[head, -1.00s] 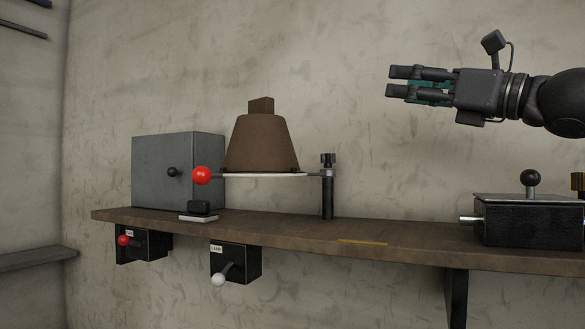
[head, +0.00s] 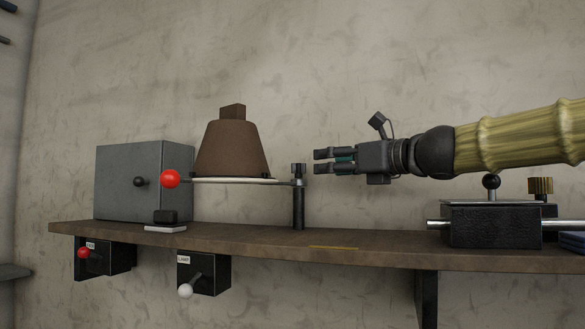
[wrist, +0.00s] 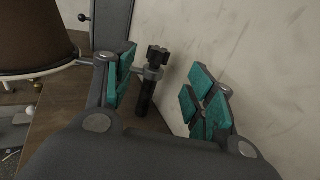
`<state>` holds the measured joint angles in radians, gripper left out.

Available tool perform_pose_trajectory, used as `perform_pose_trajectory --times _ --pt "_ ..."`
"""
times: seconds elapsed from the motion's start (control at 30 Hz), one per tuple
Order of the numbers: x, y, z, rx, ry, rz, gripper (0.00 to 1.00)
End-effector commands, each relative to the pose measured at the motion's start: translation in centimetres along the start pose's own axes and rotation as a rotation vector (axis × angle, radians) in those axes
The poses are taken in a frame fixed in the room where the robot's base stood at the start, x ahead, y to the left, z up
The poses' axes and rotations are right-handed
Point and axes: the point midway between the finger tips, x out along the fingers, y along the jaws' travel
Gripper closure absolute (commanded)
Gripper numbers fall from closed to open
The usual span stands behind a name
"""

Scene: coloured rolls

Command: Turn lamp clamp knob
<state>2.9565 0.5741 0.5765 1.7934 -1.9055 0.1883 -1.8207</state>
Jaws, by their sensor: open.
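The lamp clamp knob (head: 298,169) is a dark lobed knob on top of a short black post (head: 298,208) that stands on the shelf. A pale round plate joins the post and carries the brown conical lamp shade (head: 232,150). My gripper (head: 318,160) is open and empty, just right of the knob and at about its height. In the wrist view the knob (wrist: 157,55) appears ahead between the teal-padded fingers of my gripper (wrist: 165,85), nearer the left finger. The fingers look apart from it.
A grey box (head: 145,180) with a black knob stands left on the wooden shelf (head: 370,248). A red ball (head: 170,179) is at the plate's left edge. Two lever boxes hang below the shelf. A black box (head: 492,226) stands right.

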Motion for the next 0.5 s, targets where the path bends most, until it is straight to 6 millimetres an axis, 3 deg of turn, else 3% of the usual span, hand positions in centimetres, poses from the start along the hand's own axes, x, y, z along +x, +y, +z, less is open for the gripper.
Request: perform_pose_trajectory --times 0.33,0.5 --pt "2.4 0.1 -0.1 -0.002 0.000 0.001 0.45" --pt "5.3 0.1 0.1 0.000 0.000 0.002 0.45"
